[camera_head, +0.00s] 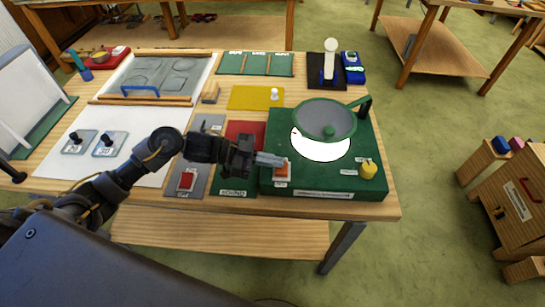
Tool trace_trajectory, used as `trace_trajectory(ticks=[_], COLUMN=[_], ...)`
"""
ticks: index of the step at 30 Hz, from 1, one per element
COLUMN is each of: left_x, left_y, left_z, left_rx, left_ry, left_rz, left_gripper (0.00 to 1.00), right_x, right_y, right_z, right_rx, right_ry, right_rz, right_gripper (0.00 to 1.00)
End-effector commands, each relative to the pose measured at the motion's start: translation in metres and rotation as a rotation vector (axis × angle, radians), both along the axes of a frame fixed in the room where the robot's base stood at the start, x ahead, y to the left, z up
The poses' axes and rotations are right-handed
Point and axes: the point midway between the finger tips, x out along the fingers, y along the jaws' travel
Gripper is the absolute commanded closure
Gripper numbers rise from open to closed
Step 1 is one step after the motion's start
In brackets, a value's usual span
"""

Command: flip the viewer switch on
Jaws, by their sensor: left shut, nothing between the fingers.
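The viewer is a green box (370,190) on the right of the table, with a round grey lens disc (325,118) and a bright white round plate (318,150) under it. An orange-red switch (281,170) sits at the box's front left, with a small label below it. My left gripper (282,161) is shut and empty. Its fingertips are over the switch's far edge and hide part of it; I cannot tell whether they touch it or which way it is tipped. My right gripper is not in view.
A yellow knob (369,169) stands at the box's front right. A yellow sheet (250,98) with a white knob lies behind. Two weights (108,145) rest on white paper at left.

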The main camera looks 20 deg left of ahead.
Motion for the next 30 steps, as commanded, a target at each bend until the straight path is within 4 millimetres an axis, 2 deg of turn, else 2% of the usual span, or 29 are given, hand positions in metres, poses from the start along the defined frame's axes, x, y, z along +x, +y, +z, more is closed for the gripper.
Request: trace_trajectory(ticks=[8, 17, 18, 19, 24, 30], left_x=[0.0, 0.005, 0.003, 0.001, -0.006, -0.012], left_y=[0.0, 0.002, 0.012, 0.019, 0.052, 0.082], left_z=[0.004, 0.05, 0.038, 0.037, 0.046, 0.055], left_rx=[0.001, -0.001, 0.004, 0.004, 0.003, 0.002], left_ry=[0.0, -0.004, -0.003, -0.004, -0.005, -0.003], left_rz=[-0.001, 0.0, 0.002, 0.002, 0.001, 0.001], left_gripper=[1.0, 1.0, 1.0, 1.0, 1.0, 1.0], right_x=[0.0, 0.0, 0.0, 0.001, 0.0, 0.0], right_y=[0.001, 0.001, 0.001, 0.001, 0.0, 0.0], right_z=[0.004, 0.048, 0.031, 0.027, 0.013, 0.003], right_rx=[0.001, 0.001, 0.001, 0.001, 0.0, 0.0], right_ry=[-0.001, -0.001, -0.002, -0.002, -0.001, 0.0], right_rz=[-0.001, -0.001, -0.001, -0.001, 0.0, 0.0], right_gripper=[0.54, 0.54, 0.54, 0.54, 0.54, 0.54])
